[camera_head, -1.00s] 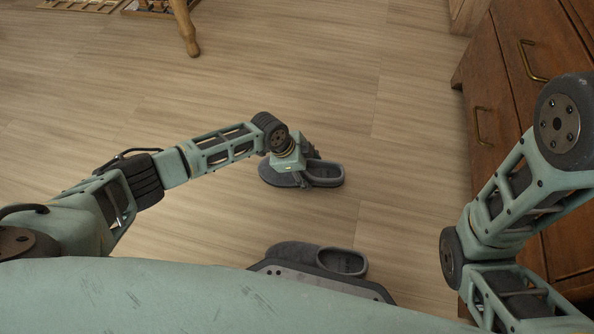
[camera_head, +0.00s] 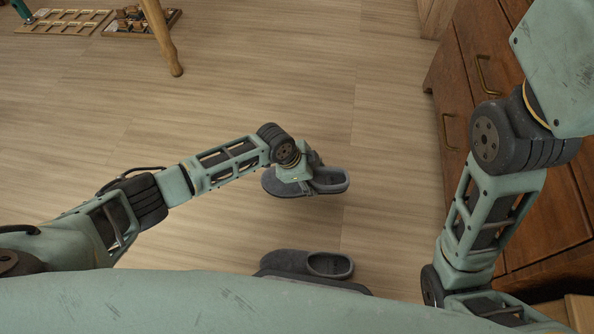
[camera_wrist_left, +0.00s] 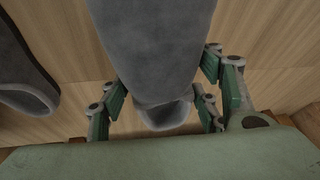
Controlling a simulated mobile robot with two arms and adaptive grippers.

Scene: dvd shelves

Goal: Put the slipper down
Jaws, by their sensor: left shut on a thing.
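A grey slipper (camera_head: 333,181) is held by my left gripper (camera_head: 308,176), with its open heel end towards the right in the head view. In the left wrist view the same slipper (camera_wrist_left: 155,45) sits between the green-padded fingers, shut on its sides. Whether its sole touches the floor cannot be told. A second grey slipper (camera_head: 290,262) lies on the floor close to my base, its opening also to the right. It seems to be the one at the left edge of the left wrist view (camera_wrist_left: 22,70). My right arm shows at the right, but its gripper is out of view.
A wooden drawer cabinet (camera_head: 500,130) with brass handles stands at the right. A wooden furniture leg (camera_head: 162,40) stands at the upper left, near trays (camera_head: 60,22) on the floor. The plank floor (camera_head: 270,90) around the slippers is clear.

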